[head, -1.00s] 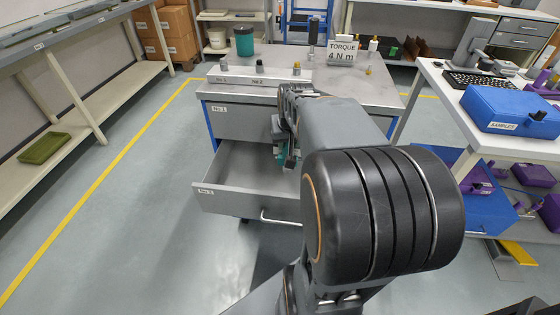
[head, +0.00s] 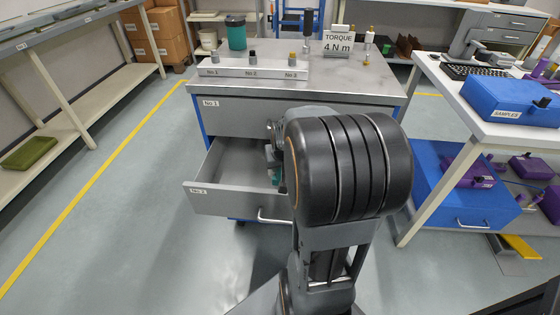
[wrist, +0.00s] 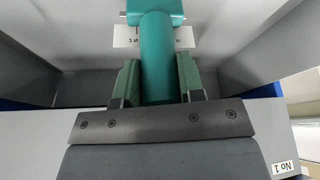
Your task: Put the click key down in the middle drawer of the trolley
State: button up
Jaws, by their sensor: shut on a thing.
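The click key (wrist: 156,62) is a teal cylinder with a wider teal block at its far end in the wrist view. My gripper (wrist: 158,82) is shut on it, with a green pad on each side. In the head view my gripper (head: 275,150) is mostly hidden by my arm, and a bit of teal shows below it. The middle drawer (head: 235,203) of the trolley (head: 255,112) is pulled open. The key is at the drawer's opening; I cannot tell whether it touches the drawer floor.
The closed top drawer (head: 265,111) is just behind the opening. On the trolley top stand a labelled rack (head: 252,71), a teal cup (head: 236,35) and a torque sign (head: 338,40). A white table (head: 445,85) stands to the right.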

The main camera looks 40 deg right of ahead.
jog(key=w, duration=0.1)
jog(key=w+d, duration=0.1)
jog(key=w+f+b, duration=0.1)
jog(key=shift+d+f, duration=0.1)
jog(key=shift+d, duration=0.15)
